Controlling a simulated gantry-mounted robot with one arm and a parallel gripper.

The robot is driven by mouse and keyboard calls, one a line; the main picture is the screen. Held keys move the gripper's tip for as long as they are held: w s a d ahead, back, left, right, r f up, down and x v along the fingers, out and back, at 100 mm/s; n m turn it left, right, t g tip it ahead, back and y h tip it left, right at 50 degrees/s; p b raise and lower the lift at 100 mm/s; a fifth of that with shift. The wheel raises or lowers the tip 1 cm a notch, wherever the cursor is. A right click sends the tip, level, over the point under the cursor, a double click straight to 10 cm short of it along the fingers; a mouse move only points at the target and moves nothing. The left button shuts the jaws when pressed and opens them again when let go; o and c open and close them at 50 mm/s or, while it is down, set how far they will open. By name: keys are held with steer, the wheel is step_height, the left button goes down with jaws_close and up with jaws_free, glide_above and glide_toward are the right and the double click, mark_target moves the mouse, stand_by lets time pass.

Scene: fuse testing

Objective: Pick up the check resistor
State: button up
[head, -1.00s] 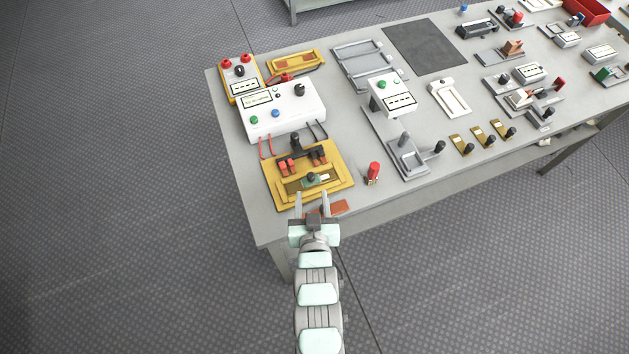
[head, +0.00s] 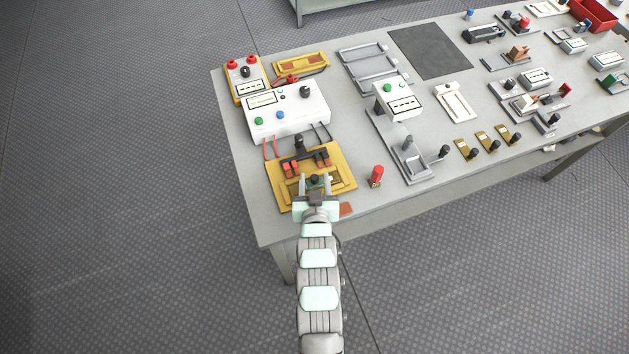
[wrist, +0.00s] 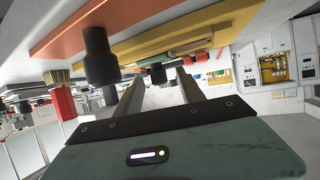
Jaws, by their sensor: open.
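My gripper (head: 315,183) is open over the front of the yellow fixture (head: 346,180). Its two fingers stand left and right of a small part with a black knob (head: 314,179), seated in the fixture. This looks like the check resistor, though no label is readable. In the wrist view a dark knob (wrist: 158,74) shows just beyond and between the open fingers (wrist: 158,90). I cannot tell whether either finger touches it. My gripper hides much of the part's body.
A red-topped part (head: 376,175) stands right of the fixture. An orange-brown plate (head: 346,209) lies close to my gripper at the table's front edge. In the wrist view a large black knob (wrist: 100,55) is near the left finger. A white meter box (head: 290,108) stands behind the fixture.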

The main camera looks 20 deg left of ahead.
steer(key=shift+c, duration=0.5)
jaws_close()
